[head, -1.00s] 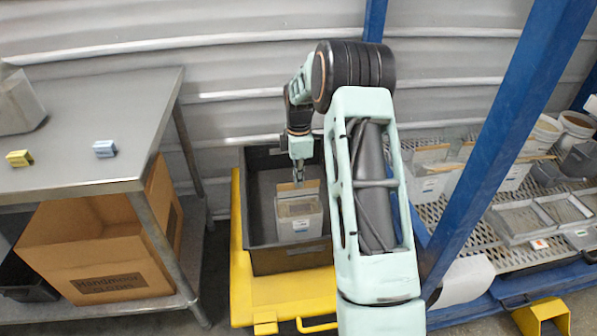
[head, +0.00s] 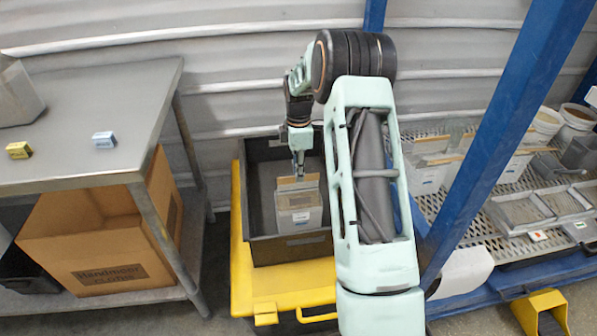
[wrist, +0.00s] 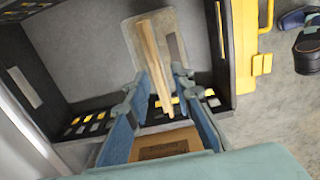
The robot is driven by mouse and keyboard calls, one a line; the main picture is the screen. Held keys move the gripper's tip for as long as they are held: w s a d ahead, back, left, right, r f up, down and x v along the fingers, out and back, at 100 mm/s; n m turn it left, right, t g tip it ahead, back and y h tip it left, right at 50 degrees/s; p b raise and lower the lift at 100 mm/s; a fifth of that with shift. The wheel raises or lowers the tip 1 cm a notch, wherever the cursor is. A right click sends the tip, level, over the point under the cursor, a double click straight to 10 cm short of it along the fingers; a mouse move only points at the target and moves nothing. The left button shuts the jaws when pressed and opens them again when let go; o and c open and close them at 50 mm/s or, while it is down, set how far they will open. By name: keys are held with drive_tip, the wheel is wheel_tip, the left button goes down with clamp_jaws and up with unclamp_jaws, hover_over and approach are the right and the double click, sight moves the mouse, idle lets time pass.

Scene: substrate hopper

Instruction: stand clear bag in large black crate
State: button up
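The clear bag (head: 299,208) stands upright in the large black crate (head: 290,250), with a pale wooden strip along its top and a label on its front. The crate sits on a yellow base. My gripper (head: 298,170) points down just above the bag's top edge. In the wrist view, the fingers of my gripper (wrist: 165,80) are apart on either side of the wooden strip, with gaps showing beside it. The bag (wrist: 170,30) lies beyond the fingertips, inside the crate (wrist: 80,60). The bag's underside is hidden.
A metal table (head: 80,150) at left carries a yellow block (head: 18,150), a blue block (head: 104,140) and a grey container. A cardboard box (head: 100,240) stands beneath it. A blue post (head: 500,140) and a mesh rack (head: 480,215) with other bags and trays stand at right.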

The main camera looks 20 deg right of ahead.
wheel_tip(320, 180, up, 12)
drive_tip(key=p, duration=0.2)
drive_tip(key=shift+f, duration=0.25)
drive_tip(key=shift+s, duration=0.1)
